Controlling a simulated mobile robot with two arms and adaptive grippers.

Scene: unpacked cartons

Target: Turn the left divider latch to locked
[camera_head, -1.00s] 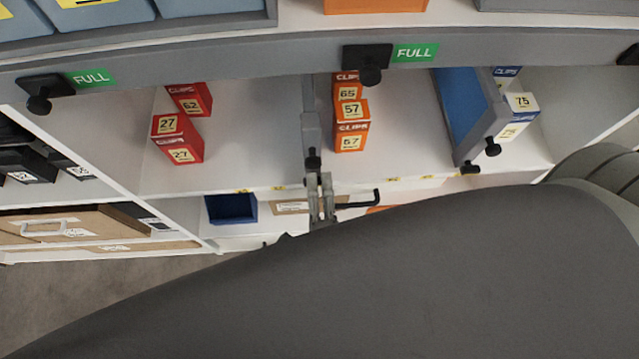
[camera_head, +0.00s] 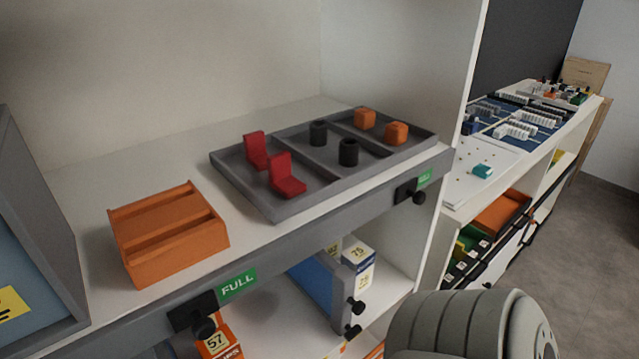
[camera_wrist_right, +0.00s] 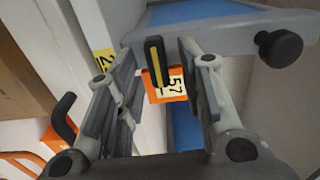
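In the right wrist view, a black latch handle with a yellow stripe (camera_wrist_right: 154,62) stands at the front of a grey divider piece (camera_wrist_right: 200,35). My right gripper (camera_wrist_right: 158,68) is open, its fingers on either side of the handle with gaps visible. Whether either finger touches it I cannot tell. A round black knob (camera_wrist_right: 278,48) sticks out right of the fingers. The head view now looks away to the right; the right gripper and this latch are not visible there. My left gripper is in no current view.
An orange carton marked 57 (camera_wrist_right: 168,86) is behind the fingers; a black hook (camera_wrist_right: 60,125) is at left. In the head view, a grey tray (camera_head: 320,170) and orange holder (camera_head: 170,235) stand on the upper shelf. Below, a blue-panelled divider (camera_head: 318,280) has black knobs (camera_head: 357,307).

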